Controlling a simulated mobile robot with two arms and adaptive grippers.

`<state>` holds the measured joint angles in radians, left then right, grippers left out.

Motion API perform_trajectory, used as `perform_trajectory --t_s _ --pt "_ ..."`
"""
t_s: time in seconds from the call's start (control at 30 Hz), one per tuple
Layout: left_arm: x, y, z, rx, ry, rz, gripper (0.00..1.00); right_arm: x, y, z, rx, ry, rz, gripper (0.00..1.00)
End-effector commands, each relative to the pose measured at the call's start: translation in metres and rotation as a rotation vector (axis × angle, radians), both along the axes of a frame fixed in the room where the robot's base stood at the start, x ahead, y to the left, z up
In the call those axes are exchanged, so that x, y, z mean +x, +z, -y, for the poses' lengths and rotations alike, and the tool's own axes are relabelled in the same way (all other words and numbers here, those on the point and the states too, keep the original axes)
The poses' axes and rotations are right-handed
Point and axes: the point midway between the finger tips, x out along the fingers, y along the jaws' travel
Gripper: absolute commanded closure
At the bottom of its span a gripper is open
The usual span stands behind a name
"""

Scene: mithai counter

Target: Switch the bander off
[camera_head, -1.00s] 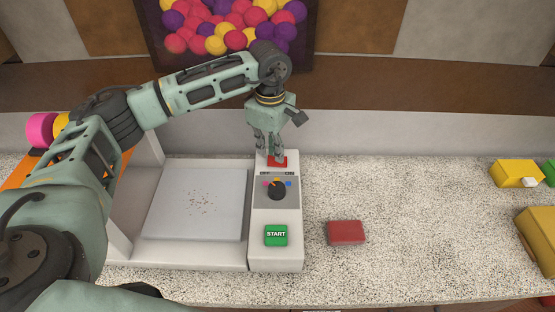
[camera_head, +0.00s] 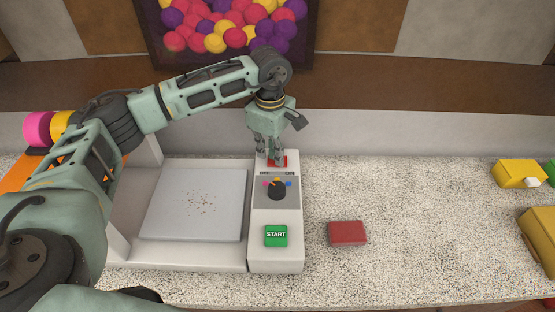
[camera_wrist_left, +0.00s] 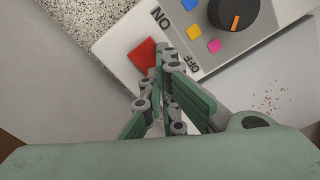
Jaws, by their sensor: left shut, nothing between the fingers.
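The bander (camera_head: 276,252) is a white machine on the counter, with a grey plate (camera_head: 170,205) on its left. My left gripper (camera_head: 271,162) is shut and empty, pointing down at the red switch. In the left wrist view the red switch (camera_wrist_left: 142,55) lies beside the fingertips (camera_wrist_left: 167,52), which are on the side of the OFF label. I cannot tell if they touch it. My right gripper is not seen.
A dark red block (camera_head: 347,233) lies on the speckled counter (camera_head: 410,220) right of the bander. Yellow blocks (camera_head: 516,174) stand at the far right. The counter between is clear. A wall (camera_head: 400,134) rises behind.

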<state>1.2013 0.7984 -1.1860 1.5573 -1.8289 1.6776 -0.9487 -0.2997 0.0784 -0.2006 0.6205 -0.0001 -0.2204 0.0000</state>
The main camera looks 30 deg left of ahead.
Motion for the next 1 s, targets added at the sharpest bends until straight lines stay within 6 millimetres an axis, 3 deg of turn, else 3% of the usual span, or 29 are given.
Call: perform_trajectory --t_s 0.37,1.0 --pt "-0.001 -0.003 0.000 0.000 -0.001 -0.003 1.00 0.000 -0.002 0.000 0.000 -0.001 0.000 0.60" --pt "0.000 0.048 0.000 -0.001 0.000 0.000 1.00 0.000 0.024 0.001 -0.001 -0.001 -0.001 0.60"
